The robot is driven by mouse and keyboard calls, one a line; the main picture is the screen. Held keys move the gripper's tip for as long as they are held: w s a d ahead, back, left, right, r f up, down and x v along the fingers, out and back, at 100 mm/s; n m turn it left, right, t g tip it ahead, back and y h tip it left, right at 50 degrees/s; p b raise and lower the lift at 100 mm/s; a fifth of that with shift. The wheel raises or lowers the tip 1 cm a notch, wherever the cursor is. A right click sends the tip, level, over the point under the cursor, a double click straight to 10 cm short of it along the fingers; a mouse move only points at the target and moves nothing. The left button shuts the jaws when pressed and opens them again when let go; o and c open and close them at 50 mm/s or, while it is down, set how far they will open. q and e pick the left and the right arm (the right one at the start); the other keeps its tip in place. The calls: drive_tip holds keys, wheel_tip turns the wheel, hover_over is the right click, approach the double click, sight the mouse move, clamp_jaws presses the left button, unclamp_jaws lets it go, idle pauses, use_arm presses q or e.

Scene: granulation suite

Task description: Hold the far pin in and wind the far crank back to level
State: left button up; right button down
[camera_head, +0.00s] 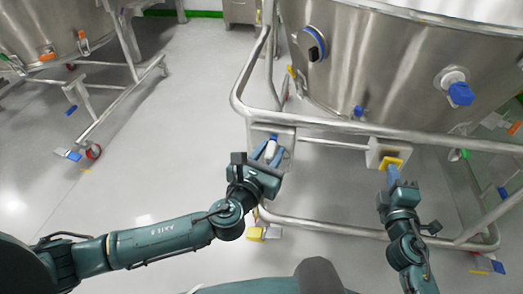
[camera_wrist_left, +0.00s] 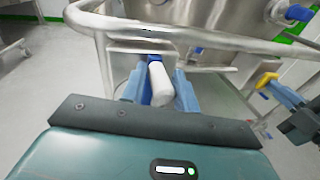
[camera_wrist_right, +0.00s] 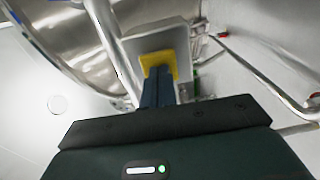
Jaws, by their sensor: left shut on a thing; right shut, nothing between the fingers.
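The crank's white grip (camera_head: 271,149) sits at a small steel box (camera_head: 290,134) on the vessel's rail frame. Its white barrel (camera_wrist_left: 160,86) and blue end (camera_wrist_left: 154,61) show in the left wrist view. My left gripper (camera_head: 269,153) is shut on this grip, one blue finger on each side. The yellow pin part (camera_head: 394,161) is on the face of a second steel box (camera_head: 374,150) to the right. My right gripper (camera_head: 391,170) is shut and empty, its tips at the yellow part (camera_wrist_right: 158,58). The tips hide part of it; I cannot tell how deep the pin sits.
The steel vessel (camera_head: 370,65) stands behind the rail (camera_head: 330,123). A second vessel on a wheeled frame (camera_head: 110,105) stands at the left. The floor (camera_head: 150,160) between them is clear.

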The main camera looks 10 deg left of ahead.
use_arm(q)
drive_tip(key=shift+w+a+r, duration=0.15)
drive_tip(key=shift+a+r, duration=0.2)
drive_tip(key=shift+a, duration=0.05)
idle(0.4)
idle(0.9)
use_arm(e)
drive_tip(key=s, duration=0.8)
idle(0.4)
use_arm(q)
drive_tip(key=shift+f, duration=0.1)
drive_tip(key=o, duration=0.7)
drive_tip(key=shift+d, duration=0.1)
drive_tip(key=shift+c, duration=0.2)
drive_tip(key=o, duration=0.3)
drive_tip(key=shift+f, duration=0.15)
